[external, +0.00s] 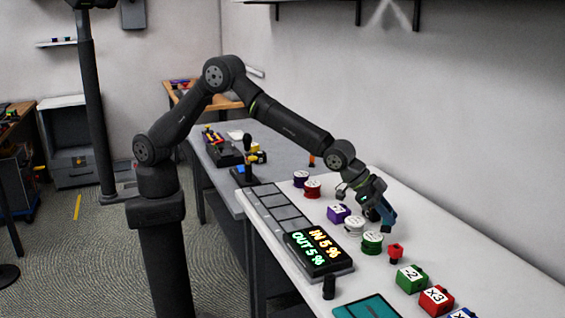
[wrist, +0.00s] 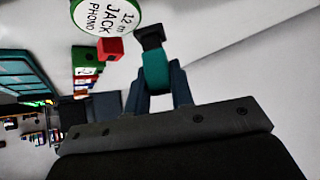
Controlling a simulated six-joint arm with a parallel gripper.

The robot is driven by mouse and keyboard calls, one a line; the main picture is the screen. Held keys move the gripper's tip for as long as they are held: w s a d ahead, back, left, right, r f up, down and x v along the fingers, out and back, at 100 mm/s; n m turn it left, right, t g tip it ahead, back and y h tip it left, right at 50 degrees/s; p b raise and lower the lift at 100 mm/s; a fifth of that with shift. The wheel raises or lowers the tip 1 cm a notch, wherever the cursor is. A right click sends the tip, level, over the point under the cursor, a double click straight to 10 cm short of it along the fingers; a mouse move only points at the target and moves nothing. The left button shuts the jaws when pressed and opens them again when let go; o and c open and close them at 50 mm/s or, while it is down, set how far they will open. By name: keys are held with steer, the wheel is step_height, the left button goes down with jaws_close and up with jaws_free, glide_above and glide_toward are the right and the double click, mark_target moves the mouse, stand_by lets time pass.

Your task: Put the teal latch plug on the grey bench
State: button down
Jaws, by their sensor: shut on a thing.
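The teal latch plug (wrist: 155,72) with its black end is between the fingers of my gripper (wrist: 160,84) in the wrist view. My gripper is shut on it. In the external view my gripper (external: 386,222) hangs over the white table beside the green-rimmed spool; the plug is hard to tell from the fingers there. The grey bench (external: 192,143) stands behind the white table, toward the back left, with its top partly covered by gear.
On the white table (external: 505,258) are a green spool (external: 372,243), a red plug (external: 395,252), a white spool (external: 354,226), a purple block (external: 338,212), numbered blocks (external: 411,278), a lit display (external: 318,248) and a teal tray (external: 366,307). A joystick device (external: 246,165) stands near the grey bench's front.

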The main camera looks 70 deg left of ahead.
steer(key=s+d+r, duration=0.2)
steer(key=s+r, duration=0.4)
steer(key=s, duration=0.4)
steer(key=w+a+n+t+y, duration=0.1)
steer(key=w+a, duration=0.6)
steer(key=a, duration=0.3)
steer(key=w+a+f+n+y, duration=0.1)
steer(key=w+a+n, duration=0.1)
steer(key=w+a, duration=0.55)
steer(key=w+a+n+t+y, duration=0.1)
steer(key=w+a, duration=0.4)
steer(key=a, duration=0.6)
steer(key=w+a+n+y, duration=0.1)
steer(key=a+n, duration=0.1)
steer(key=a, duration=1.5)
steer(key=w+a+f+n+y, duration=0.1)
steer(key=a+n+y, duration=0.1)
steer(key=a, duration=1.6)
steer(key=shift+w+n+t, duration=0.3)
steer(key=shift+w+n, duration=0.1)
steer(key=shift+n, duration=0.1)
